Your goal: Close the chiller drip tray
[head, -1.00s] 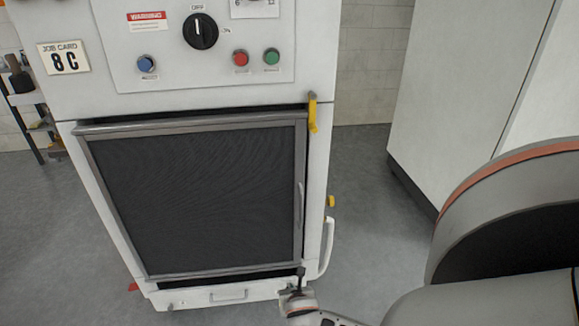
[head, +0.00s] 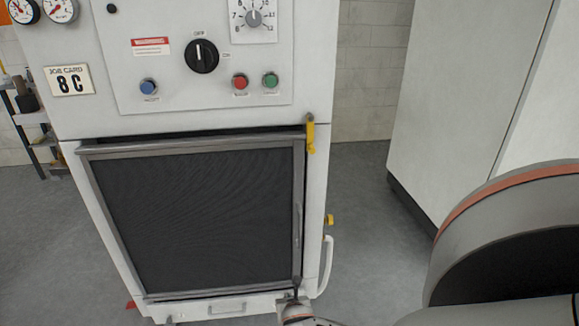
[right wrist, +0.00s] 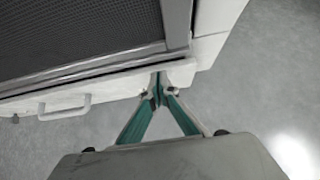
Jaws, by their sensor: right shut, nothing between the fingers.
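The chiller drip tray (head: 190,311) is the low white drawer front with a bar handle at the bottom of the washer. It sits under the dark door panel, with a thin dark gap above it. In the right wrist view, the tray front (right wrist: 115,109) and its handle (right wrist: 64,107) show at left. My right gripper (right wrist: 158,92) is shut and empty, its fingertips together at the right end of the tray front. They appear to touch it, but contact is hard to tell. In the head view the right gripper (head: 296,296) is small and partly cut off. My left gripper is not in view.
The framed dark door (head: 200,220) fills the washer front above the tray. A yellow lever (head: 310,135) and a white side handle (head: 326,265) stick out on the right. A large pale cabinet (head: 460,90) stands at right, with grey floor between.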

